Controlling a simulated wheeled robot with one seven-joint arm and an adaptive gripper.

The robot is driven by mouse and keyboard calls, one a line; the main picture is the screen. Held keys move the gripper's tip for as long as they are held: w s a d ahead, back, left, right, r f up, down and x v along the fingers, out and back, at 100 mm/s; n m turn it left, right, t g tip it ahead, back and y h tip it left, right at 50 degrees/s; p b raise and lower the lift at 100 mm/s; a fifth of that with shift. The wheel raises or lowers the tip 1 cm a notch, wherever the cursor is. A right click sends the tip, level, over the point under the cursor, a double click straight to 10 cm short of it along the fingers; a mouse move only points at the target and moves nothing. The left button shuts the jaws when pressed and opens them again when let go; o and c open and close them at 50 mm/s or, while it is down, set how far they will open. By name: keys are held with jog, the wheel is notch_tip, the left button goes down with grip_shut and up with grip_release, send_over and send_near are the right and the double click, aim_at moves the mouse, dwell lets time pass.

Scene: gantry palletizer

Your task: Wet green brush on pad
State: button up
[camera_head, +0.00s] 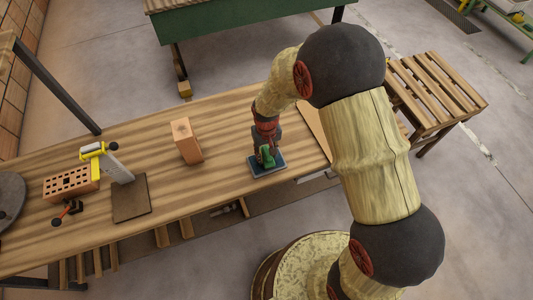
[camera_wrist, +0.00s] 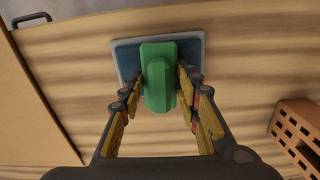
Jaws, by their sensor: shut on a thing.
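The green brush (camera_wrist: 159,82) is between the fingers of my gripper (camera_wrist: 158,95), which is shut on it in the wrist view. The brush also shows in the head view (camera_head: 266,157), below my wrist. The pad (camera_head: 268,166) is a dark blue-grey flat square near the front edge of the wooden table. In the wrist view the pad (camera_wrist: 129,58) lies right under the brush. Whether the brush touches the pad or hovers just above it, I cannot tell. The brush's underside is hidden.
An orange-brown block (camera_head: 187,142) stands left of the pad on the table (camera_head: 225,115). Farther left are a brown mat (camera_head: 130,199), a yellow and grey tool (camera_head: 108,160) and a brick with holes (camera_head: 70,183). A slatted wooden stand (camera_head: 437,90) is at the right.

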aim_at(266, 152)
dwell(0.4)
jog(key=shift+r+p, duration=2.35)
jog(key=shift+r, duration=1.1)
